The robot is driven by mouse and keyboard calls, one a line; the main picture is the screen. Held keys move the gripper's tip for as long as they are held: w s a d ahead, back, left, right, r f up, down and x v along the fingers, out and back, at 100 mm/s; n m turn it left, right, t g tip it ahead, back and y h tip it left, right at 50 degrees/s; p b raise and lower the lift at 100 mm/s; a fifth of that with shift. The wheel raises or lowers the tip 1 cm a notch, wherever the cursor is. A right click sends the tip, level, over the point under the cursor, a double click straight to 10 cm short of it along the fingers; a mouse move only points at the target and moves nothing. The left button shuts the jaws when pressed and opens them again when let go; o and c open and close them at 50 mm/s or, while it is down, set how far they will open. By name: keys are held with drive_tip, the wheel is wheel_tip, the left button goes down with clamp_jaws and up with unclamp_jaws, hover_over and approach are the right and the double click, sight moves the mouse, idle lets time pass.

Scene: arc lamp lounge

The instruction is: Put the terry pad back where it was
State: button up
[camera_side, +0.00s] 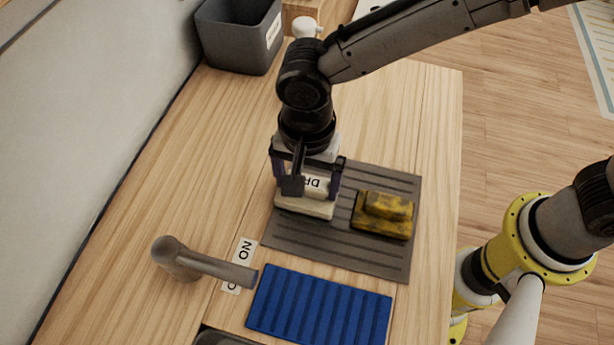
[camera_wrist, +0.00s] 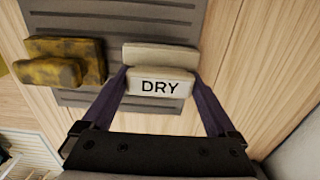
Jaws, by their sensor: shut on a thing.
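The terry pad is a cream block with a raised grip marked "DRY" (camera_side: 304,206); it also shows in the wrist view (camera_wrist: 160,57). It is at the left part of the grey ribbed mat (camera_side: 335,243), and I cannot tell whether it rests on the mat or is just above it. My gripper (camera_side: 306,182) is shut on the pad's raised grip, with one finger at each end, as the wrist view shows (camera_wrist: 162,85). A yellow, dark-stained pad (camera_side: 383,215) lies on the same mat, to the right and apart from the terry pad.
A blue ribbed mat (camera_side: 318,305) lies in front of the grey mat. A grey faucet (camera_side: 205,264) reaches over a partly hidden label (camera_side: 240,262) at the left. A dark grey bin (camera_side: 238,38) stands at the back. The wooden counter (camera_side: 170,175) left of the mat is clear.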

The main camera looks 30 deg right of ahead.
drive_tip(key=shift+f, duration=0.1)
drive_tip(key=o, duration=0.9)
drive_tip(key=shift+o, duration=0.2)
wheel_tip(320, 180, up, 12)
drive_tip(key=d+r+n+t+y, duration=0.1)
drive_tip(key=d+r+n, duration=0.15)
drive_tip(key=d, duration=0.85)
drive_tip(key=d+r+n+t, duration=0.2)
drive_tip(key=d+r, duration=0.2)
drive_tip(key=d, duration=0.7)
drive_tip(key=s+d+f+n+t+h, duration=0.1)
drive_tip(key=s+d+f+n+t, duration=0.1)
drive_tip(key=s+d, duration=0.9)
drive_tip(key=shift+d+f+n+t, duration=0.3)
drive_tip(key=shift+d+f+n, duration=0.45)
drive_tip(key=shift+n, duration=0.5)
